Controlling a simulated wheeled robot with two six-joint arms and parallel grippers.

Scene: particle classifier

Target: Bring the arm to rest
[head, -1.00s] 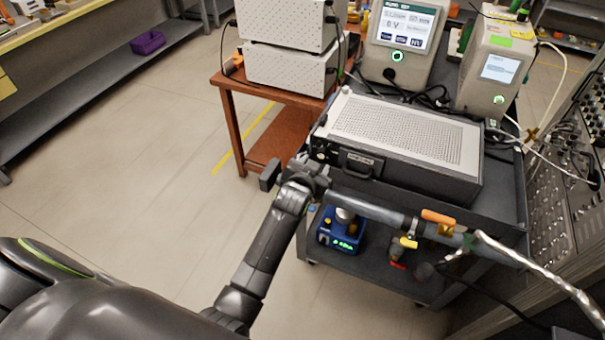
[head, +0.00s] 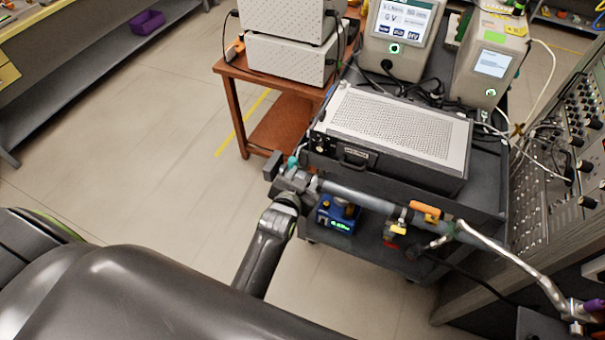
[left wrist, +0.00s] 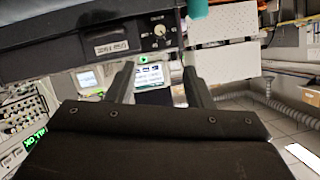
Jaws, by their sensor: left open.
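My left arm (head: 262,250) reaches up from the bottom of the head view. Its left gripper (head: 285,167) is beside the near left corner of the cart, next to the left end of a grey pipe. The head view does not show whether they touch. In the left wrist view the two dark fingers (left wrist: 158,72) are spread apart with nothing held between them. My right gripper is in neither view.
A dark cart (head: 485,190) carries a perforated-top instrument (head: 395,125). The grey pipe (head: 360,198) with an orange-handled valve (head: 425,210) runs along its front. A blue device (head: 337,217) is below. A wooden table (head: 232,110) stands behind. Floor left is clear.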

